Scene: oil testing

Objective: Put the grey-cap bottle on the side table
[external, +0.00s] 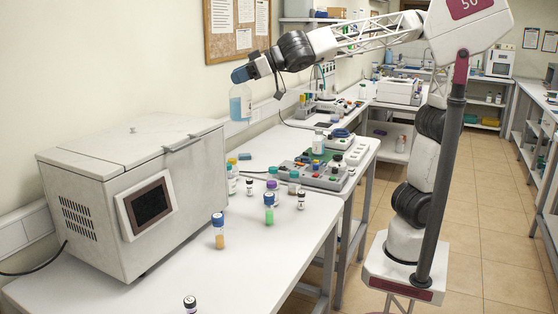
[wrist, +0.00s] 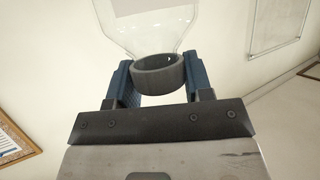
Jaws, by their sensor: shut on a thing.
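The grey-cap bottle (external: 240,104) is clear with pale blue liquid in the external view. It hangs in the air beside the wall, above and behind the white box-shaped machine. My gripper (external: 243,74) is shut on its top end. In the wrist view the two blue fingers of my gripper (wrist: 158,72) stand on either side of the grey cap (wrist: 158,75), and the clear bottle body (wrist: 150,28) extends away from them. Which surface is the side table I cannot tell; a near white table (external: 260,268) and a second white table (external: 366,150) behind it both show.
The white machine (external: 75,185) fills the near table's left. Several small capped bottles and vials, one with a blue cap (external: 218,230), stand on that table. Devices with coloured parts (external: 310,172) crowd the second table. A noticeboard (external: 237,28) hangs on the wall.

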